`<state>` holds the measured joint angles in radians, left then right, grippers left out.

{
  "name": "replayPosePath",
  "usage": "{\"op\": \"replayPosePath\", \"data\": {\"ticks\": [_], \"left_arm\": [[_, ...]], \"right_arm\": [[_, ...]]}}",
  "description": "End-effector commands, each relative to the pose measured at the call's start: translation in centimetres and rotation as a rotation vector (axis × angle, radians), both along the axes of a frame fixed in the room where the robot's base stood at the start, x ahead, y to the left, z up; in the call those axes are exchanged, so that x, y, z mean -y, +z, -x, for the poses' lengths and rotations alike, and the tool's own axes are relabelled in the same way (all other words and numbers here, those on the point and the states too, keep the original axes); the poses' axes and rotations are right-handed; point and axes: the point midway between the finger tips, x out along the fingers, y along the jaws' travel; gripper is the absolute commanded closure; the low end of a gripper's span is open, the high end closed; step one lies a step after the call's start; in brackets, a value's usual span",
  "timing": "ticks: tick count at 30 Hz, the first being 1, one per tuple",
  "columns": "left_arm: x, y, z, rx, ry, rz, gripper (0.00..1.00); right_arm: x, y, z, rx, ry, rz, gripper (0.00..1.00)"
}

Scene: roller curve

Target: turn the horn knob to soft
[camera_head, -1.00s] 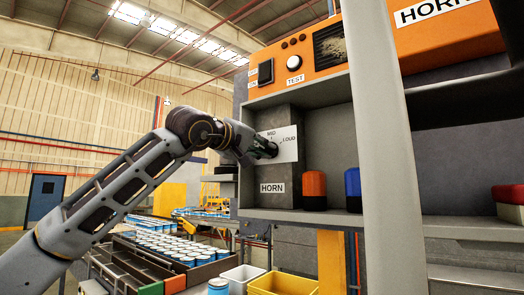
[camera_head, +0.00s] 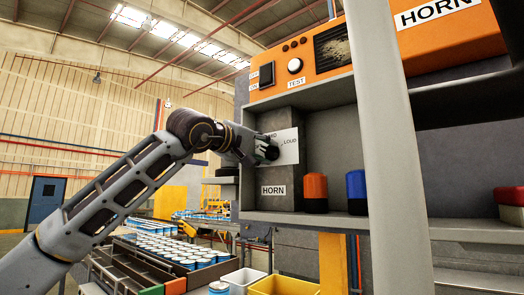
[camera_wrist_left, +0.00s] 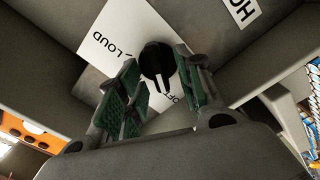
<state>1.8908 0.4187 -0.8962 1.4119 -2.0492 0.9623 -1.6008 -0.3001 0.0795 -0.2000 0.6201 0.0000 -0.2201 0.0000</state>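The horn knob (camera_wrist_left: 157,60) is a round black knob on a white label plate (camera_wrist_left: 117,32) in the left wrist view. LOUD reads to its left; SOFT is partly hidden at its lower right. A raised ridge on the knob runs down the picture; which mark it points at I cannot tell. My left gripper (camera_wrist_left: 158,75) is open, its green-padded fingers on either side of the knob with small gaps showing. In the head view the left gripper (camera_head: 266,151) is at the plate (camera_head: 287,146), hiding the knob and part of MID. My right gripper is not in view.
The plate is inside a grey shelf bay (camera_head: 330,140) above a HORN label (camera_head: 273,190). An orange cylinder (camera_head: 316,190) and a blue cylinder (camera_head: 357,190) stand to the right. An orange panel (camera_head: 350,50) with a TEST button (camera_head: 295,65) is above. Yellow and white bins are below.

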Motion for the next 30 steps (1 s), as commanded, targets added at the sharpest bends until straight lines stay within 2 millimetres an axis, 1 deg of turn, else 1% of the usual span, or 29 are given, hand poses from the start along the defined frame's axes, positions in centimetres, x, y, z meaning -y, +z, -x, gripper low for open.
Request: {"op": "replayPosePath", "data": {"ticks": [8,14,30], "left_arm": [[-0.1,0.0,0.2,0.000,-0.001,-0.001,0.64],[-0.9,0.0,1.1,0.001,0.001,-0.001,0.64],[-4.5,0.0,6.1,0.001,0.001,-0.001,0.64]], "right_arm": [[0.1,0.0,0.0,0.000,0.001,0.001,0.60],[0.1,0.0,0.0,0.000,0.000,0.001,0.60],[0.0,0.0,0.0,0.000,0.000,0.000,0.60]]}}
